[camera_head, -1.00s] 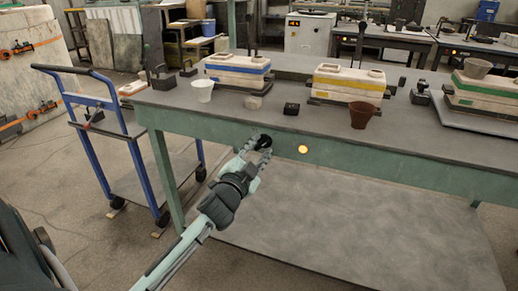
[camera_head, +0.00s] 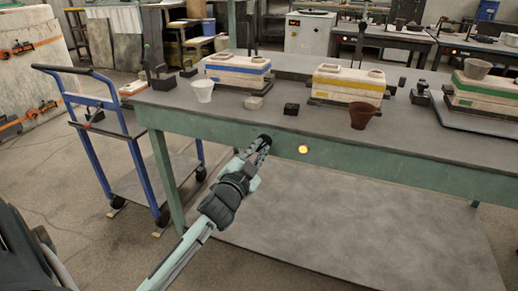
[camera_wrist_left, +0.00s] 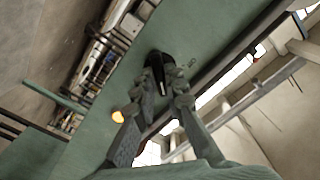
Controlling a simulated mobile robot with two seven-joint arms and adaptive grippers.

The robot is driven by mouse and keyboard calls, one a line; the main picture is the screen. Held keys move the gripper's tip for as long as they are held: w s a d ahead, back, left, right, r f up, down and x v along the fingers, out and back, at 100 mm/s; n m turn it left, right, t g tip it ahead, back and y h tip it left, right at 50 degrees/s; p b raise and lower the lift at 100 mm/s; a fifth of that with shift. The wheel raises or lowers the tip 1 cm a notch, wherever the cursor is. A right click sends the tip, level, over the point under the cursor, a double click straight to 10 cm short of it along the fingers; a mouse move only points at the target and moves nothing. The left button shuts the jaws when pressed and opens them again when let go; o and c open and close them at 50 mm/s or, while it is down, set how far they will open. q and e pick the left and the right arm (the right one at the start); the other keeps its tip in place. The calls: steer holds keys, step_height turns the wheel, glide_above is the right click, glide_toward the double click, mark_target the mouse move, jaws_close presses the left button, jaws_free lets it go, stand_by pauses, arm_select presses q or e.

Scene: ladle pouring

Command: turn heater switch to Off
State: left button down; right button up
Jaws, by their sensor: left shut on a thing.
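The heater switch is a black knob (camera_wrist_left: 156,62) on the green front panel (camera_head: 350,162) of the workbench. My left gripper (camera_head: 262,145) reaches up to it from below left. In the left wrist view the fingers of my left gripper (camera_wrist_left: 168,92) are shut on the knob, with its dark end showing past the fingertips. Small markings (camera_wrist_left: 190,63) beside the knob are too small to read. In the head view the fingers hide most of the knob. A round orange light (camera_head: 303,149) glows just right of it. My right gripper does not show.
The bench top (camera_head: 215,119) carries a white cup (camera_head: 203,91), a brown cup (camera_head: 361,116), a black block (camera_head: 291,109) and moulds with blue and yellow bands. A blue-framed cart (camera_head: 150,178) stands to the left.

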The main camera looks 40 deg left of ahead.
arm_select(q)
steer(key=shift+n, duration=0.8)
steer(key=n, duration=0.2)
steer(key=shift+n, duration=0.4)
steer(key=n, duration=0.4)
steer(key=shift+n, duration=0.3)
steer(key=n, duration=0.7)
steer(key=shift+n, duration=0.4)
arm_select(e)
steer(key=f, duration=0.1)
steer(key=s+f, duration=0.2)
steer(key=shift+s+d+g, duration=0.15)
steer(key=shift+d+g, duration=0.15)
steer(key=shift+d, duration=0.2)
